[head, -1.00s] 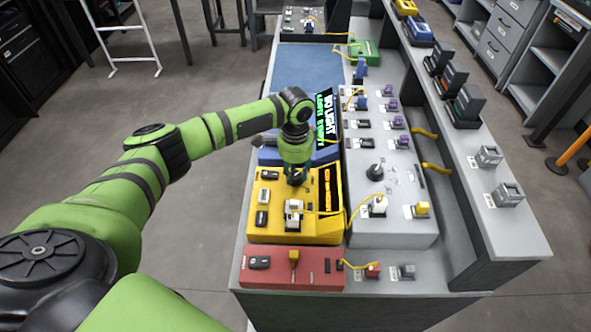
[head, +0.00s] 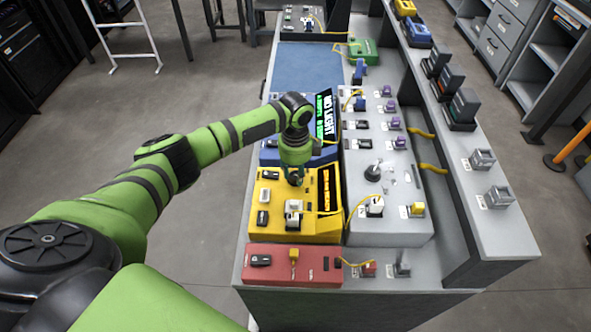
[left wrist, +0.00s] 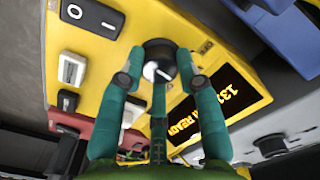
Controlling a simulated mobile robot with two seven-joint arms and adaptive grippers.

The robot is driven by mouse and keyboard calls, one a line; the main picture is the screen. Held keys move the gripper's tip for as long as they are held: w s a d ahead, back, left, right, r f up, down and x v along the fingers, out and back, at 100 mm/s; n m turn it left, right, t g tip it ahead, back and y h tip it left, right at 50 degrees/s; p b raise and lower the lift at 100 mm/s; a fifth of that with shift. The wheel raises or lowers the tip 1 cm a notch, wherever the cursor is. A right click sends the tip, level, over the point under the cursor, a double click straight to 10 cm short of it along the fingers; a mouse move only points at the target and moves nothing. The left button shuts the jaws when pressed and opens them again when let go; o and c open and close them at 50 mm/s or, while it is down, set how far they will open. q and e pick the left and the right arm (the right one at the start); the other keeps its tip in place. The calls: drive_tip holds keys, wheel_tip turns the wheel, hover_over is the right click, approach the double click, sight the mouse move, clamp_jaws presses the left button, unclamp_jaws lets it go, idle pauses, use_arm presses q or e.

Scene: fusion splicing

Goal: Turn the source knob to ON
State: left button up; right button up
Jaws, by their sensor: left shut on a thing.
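The source knob (left wrist: 157,68) is a round black knob with a white pointer mark. It sits on the face of the yellow box (head: 265,235), beside an orange-lettered display (left wrist: 227,98) whose text ends in READY. My left gripper (left wrist: 157,60) is shut on the knob, a finger on each side of it. In the head view my left gripper (head: 294,180) reaches down onto the yellow box and mostly hides the knob. The pointer lies at a slant; I cannot read any ON mark. My right gripper is not in view.
A black rocker switch (left wrist: 92,18) and a pale connector (left wrist: 73,68) lie close to the fingers. The blue box with its NO LIGHT screen (head: 322,115) stands behind, the red box (head: 290,280) in front. A grey panel (head: 390,235) with plugs and yellow cables is at the right.

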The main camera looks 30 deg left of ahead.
sight(295, 175)
use_arm(q)
drive_tip(key=m, duration=0.3)
drive_tip(key=shift+s+f+m, duration=0.1)
drive_tip(key=shift+m, duration=2)
drive_tip(key=o, duration=1.1)
drive_tip(key=shift+o, duration=0.2)
wheel_tip(295, 175, up, 12)
